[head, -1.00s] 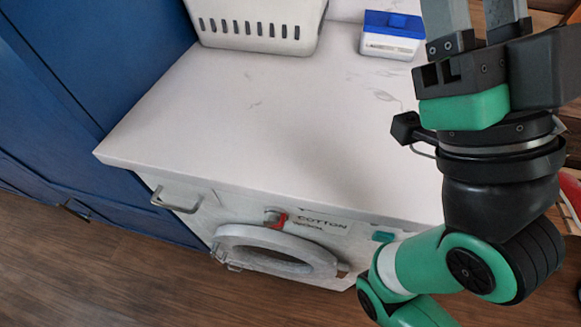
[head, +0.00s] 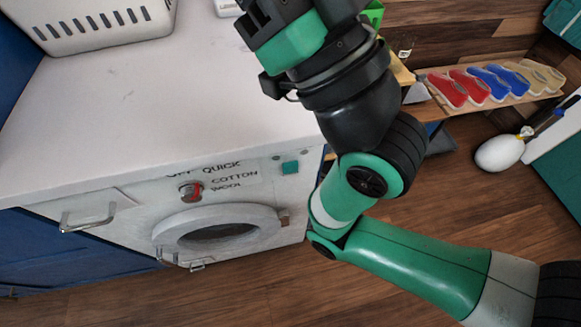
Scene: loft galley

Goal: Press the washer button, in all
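The washer (head: 130,235) stands under a white worktop (head: 130,110). The round door (head: 220,230) is below and looks closed. My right arm comes in from the right, and its wrist is over the worktop's right end, above the button in the picture. My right gripper's body (head: 282,32) shows at the top edge; its fingertips are cut off. My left gripper is out of view.
A white slotted basket (head: 95,30) stands at the worktop's back left. A wooden shelf (head: 510,97) at the right holds red, blue and tan shoe-like items. Wooden floor (head: 420,215) in front is largely clear.

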